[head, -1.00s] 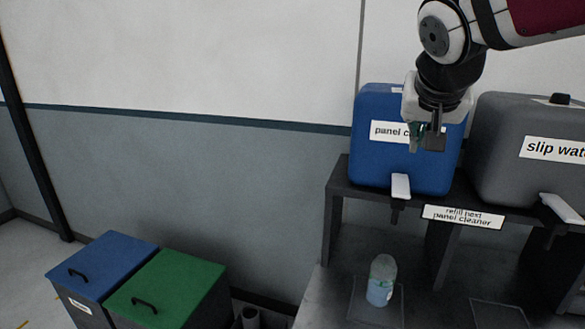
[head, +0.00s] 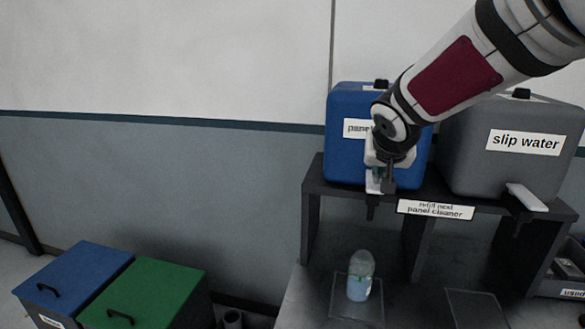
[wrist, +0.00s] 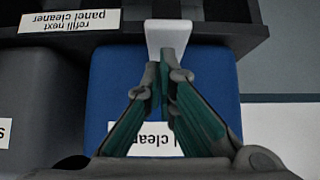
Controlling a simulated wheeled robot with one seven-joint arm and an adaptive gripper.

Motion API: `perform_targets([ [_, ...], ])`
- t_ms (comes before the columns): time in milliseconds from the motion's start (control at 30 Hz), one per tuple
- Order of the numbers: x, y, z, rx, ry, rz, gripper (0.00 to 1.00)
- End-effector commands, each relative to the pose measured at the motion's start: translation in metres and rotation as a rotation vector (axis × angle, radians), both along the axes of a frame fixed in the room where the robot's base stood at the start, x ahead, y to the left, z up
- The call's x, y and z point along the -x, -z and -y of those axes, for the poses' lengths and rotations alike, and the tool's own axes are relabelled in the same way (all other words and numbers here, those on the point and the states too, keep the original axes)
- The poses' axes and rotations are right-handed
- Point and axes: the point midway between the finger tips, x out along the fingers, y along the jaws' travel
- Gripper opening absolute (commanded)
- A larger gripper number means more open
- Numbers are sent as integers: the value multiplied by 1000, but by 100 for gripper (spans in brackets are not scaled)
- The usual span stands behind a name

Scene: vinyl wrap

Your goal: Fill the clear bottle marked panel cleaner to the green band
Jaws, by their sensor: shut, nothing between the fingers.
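The clear bottle (head: 361,264) stands upright on a square pad under the blue tank's spout (head: 371,207). Its lower part looks pale blue with a bit of green; I cannot read its marking or tell the liquid level. The blue panel cleaner tank (head: 340,158) sits on the shelf, partly hidden by my arm. Its white tap lever (head: 373,184) also shows in the wrist view (wrist: 168,34). My gripper (head: 386,186) is shut and empty in front of the tank, at the lever. In the wrist view its fingertips (wrist: 163,72) are close to the lever; I cannot tell whether they touch.
A grey slip water tank (head: 475,165) with its own white lever (head: 527,197) stands to the right. A sign (head: 436,209) on the shelf edge reads "refill next panel cleaner". An empty pad (head: 475,309) lies right of the bottle. Blue (head: 75,275) and green (head: 150,293) lidded bins stand lower left.

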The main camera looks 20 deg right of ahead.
Motion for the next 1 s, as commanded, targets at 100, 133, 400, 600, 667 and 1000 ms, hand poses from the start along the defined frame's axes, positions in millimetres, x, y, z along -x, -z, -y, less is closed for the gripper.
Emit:
perform_targets([
  [100, 0, 3, 0, -1, 0, 1, 0],
  [133, 0, 3, 0, -1, 0, 1, 0],
  [400, 0, 3, 0, 0, 0, 0, 0],
  [600, 0, 9, -1, -1, 1, 1, 0],
  [667, 0, 12, -1, -1, 1, 0, 0],
  [1000, 4, 21, -3, -1, 0, -2, 0],
])
